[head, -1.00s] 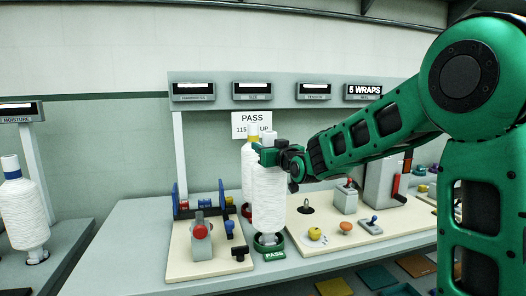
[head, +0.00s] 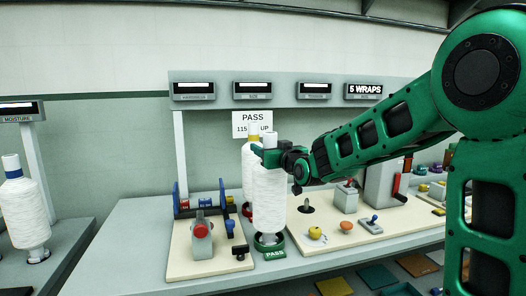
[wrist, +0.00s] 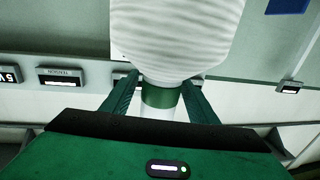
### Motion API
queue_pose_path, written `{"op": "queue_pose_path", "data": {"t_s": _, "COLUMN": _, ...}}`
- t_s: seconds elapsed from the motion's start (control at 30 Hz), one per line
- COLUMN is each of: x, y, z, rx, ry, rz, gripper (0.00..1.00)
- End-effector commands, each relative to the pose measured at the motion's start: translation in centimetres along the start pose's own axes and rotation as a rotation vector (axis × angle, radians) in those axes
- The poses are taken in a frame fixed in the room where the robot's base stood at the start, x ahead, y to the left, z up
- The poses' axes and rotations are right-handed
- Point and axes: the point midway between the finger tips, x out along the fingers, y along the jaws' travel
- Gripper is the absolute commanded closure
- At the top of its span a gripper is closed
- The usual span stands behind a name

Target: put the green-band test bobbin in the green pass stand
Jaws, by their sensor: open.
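The green-band test bobbin (head: 269,200), a tall white yarn package with a pale tube top, stands upright at the green pass stand (head: 269,252). Its base appears to be within the stand's green ring, though the exact seating is hard to see. My gripper (head: 267,154) is at the bobbin's neck, just above the yarn. In the wrist view, my gripper's open fingers (wrist: 161,85) lie on either side of the green band (wrist: 162,97), with the white yarn (wrist: 180,35) beyond. Whether a finger still touches the tube cannot be told.
A yellow-band bobbin (head: 247,170) stands close behind. A board with a red-knobbed device (head: 200,238) lies left of the stand. A yellow ball-like item (head: 315,232) and an orange knob (head: 346,227) lie right. Another bobbin (head: 24,210) stands far left.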

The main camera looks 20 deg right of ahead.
Motion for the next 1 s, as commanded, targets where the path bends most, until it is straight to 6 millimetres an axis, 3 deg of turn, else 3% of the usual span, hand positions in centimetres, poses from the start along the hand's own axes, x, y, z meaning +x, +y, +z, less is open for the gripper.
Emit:
{"op": "queue_pose_path", "data": {"t_s": 0.3, "x": -6.2, "y": 0.1, "z": -0.1, "rx": 0.000, "ry": 0.001, "rz": 0.001, "gripper": 0.46}}
{"op": "queue_pose_path", "data": {"t_s": 0.5, "x": -9.0, "y": 0.0, "z": -0.1, "rx": 0.001, "ry": 0.001, "rz": 0.001, "gripper": 0.46}}
{"op": "queue_pose_path", "data": {"t_s": 1.0, "x": -10.8, "y": 0.6, "z": 0.8, "rx": 0.000, "ry": -0.032, "rz": 0.011, "gripper": 0.46}}
